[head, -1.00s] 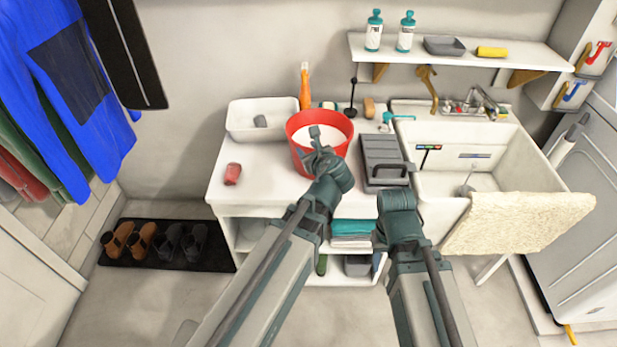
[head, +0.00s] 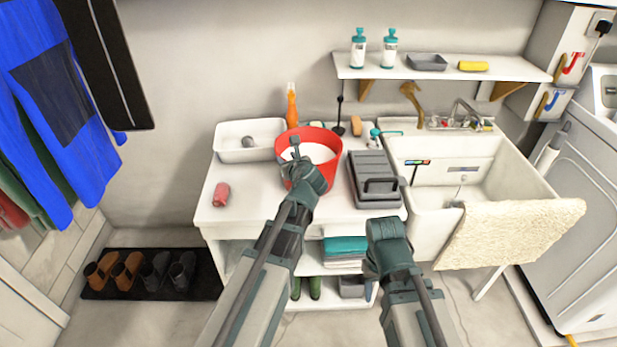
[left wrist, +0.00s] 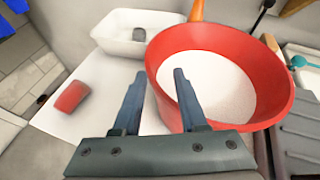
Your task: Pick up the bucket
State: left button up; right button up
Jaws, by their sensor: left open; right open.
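In the left wrist view the bucket (left wrist: 262,112) fills the right half. My left gripper (head: 295,148) is open and empty at the bucket's near left side. In the left wrist view its fingers (left wrist: 157,75) straddle the bucket's left rim in the picture; the right finger overlaps the inside, the left one is outside. I cannot tell whether they touch it. My right gripper (head: 374,264) is low in front of the counter, away from the bucket, its fingers hardly visible.
A red block (head: 221,194) lies left. A grey toolbox (head: 372,168) is close on the right, then the sink (head: 420,205) with a towel (head: 512,228). A shelf (head: 440,72) hangs above.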

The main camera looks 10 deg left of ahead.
aim_at(281, 156)
pick_arm(q)
jog(key=shift+a, duration=0.1)
jog(key=b+x, duration=0.2)
jog(key=x, duration=0.3)
jog(key=shift+a, duration=0.3)
jog(key=shift+s, duration=0.1)
jog(key=shift+c, duration=0.2)
grip_shut()
dwell(0.9)
